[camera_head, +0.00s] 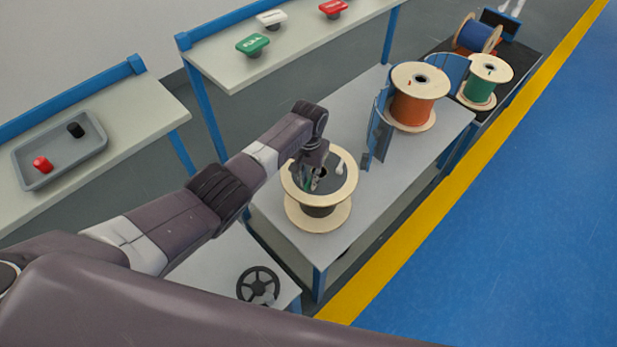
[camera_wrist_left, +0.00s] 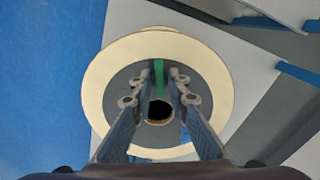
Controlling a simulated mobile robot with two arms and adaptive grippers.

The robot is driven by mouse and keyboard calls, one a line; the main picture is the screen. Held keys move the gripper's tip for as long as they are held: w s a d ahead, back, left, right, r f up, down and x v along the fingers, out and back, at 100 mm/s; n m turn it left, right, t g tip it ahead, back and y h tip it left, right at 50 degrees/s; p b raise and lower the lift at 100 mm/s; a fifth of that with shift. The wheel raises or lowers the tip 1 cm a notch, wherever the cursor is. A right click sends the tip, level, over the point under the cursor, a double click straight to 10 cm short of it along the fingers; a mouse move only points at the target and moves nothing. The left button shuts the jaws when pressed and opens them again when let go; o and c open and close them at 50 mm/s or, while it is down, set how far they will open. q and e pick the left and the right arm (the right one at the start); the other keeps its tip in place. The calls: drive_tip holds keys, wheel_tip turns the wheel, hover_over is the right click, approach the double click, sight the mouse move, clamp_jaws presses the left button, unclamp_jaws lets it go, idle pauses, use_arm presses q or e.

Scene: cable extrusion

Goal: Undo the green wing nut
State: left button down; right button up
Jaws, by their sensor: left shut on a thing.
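The green wing nut (camera_wrist_left: 159,75) shows in the left wrist view as a narrow upright green piece between my fingertips. In the head view only a little green (camera_head: 307,183) shows by the fingers. It is over the dark top of a pale-flanged spool (camera_head: 319,221), which stands on the grey table. My left gripper (camera_head: 316,181) reaches down onto this spool and is shut on the green wing nut. In the left wrist view the gripper (camera_wrist_left: 159,80) is above the spool's face, with the dark centre hole below the green piece. My right gripper is not in view.
An orange spool (camera_head: 414,108) and a blue panel (camera_head: 380,133) stand beyond on the same table, with green (camera_head: 481,91) and blue (camera_head: 474,37) spools farther back. A tray (camera_head: 31,179) holds red and black pieces at left. A black handwheel (camera_head: 244,287) lies in front.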

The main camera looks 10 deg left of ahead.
use_arm(q)
drive_tip(key=n, duration=0.3)
drive_tip(key=n+p, duration=0.1)
drive_tip(key=n, duration=0.2)
drive_tip(key=shift+d+r, duration=0.1)
drive_tip(key=shift+d, duration=0.1)
drive_tip(key=n, duration=0.6)
drive_tip(key=shift+w+n+p, duration=0.15)
drive_tip(key=shift+n+p, duration=0.15)
drive_tip(key=shift+p, duration=0.05)
drive_tip(key=c, duration=1.9)
unclamp_jaws()
wheel_tip(320, 180, up, 12)
drive_tip(key=shift+f, duration=0.1)
